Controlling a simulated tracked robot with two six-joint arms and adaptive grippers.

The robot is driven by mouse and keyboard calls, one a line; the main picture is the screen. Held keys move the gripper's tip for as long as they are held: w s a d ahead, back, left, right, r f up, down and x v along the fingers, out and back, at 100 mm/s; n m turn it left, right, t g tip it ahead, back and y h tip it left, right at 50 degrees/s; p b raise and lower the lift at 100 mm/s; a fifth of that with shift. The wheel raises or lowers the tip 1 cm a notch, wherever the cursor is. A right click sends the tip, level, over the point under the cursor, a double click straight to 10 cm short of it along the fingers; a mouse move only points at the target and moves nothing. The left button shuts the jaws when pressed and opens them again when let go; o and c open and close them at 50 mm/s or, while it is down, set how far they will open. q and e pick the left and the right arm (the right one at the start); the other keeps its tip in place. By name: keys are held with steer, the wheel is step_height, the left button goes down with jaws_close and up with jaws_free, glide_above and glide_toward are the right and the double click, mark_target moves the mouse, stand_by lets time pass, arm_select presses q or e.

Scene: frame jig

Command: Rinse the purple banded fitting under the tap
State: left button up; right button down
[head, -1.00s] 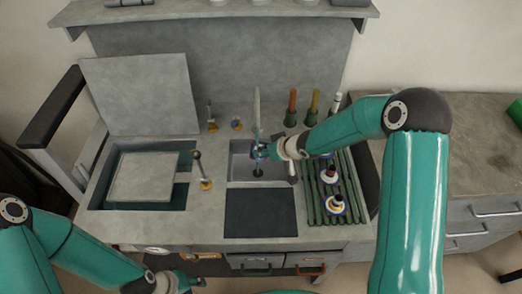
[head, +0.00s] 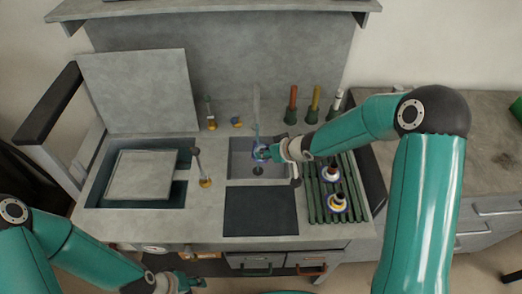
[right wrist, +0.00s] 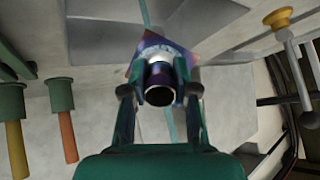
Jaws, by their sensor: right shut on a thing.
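My right gripper (head: 268,152) is shut on the purple banded fitting (head: 261,153), holding it over the sink basin (head: 240,171) below the tap (head: 256,105). A thin light-blue stream runs from the tap to the fitting. In the right wrist view the fitting (right wrist: 158,58) sits between both fingers, with a dark open metal end facing the camera and a blue-purple flange behind. The pale blue stream shows above and below it there. My left gripper (head: 188,284) is low at the bottom edge, partly cut off, away from the sink; its fingers are too unclear to read.
A green slatted rack (head: 352,184) right of the sink holds a dark-topped fitting (head: 331,173) and another (head: 337,203). Several coloured-handled tools (head: 314,104) stand behind it. A lidded basin (head: 145,174) is at left. The dark mat (head: 260,211) in front is bare.

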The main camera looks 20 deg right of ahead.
steer(key=shift+s+f+b, duration=0.1)
steer(key=shift+s+b, duration=0.95)
steer(key=shift+s, duration=0.35)
steer(key=shift+s+b, duration=1.15)
steer(key=shift+s, duration=0.95)
steer(key=shift+s+r, duration=0.1)
steer(key=shift+r, duration=0.1)
steer(key=s+r+p, duration=0.3)
steer(key=s+r, duration=0.2)
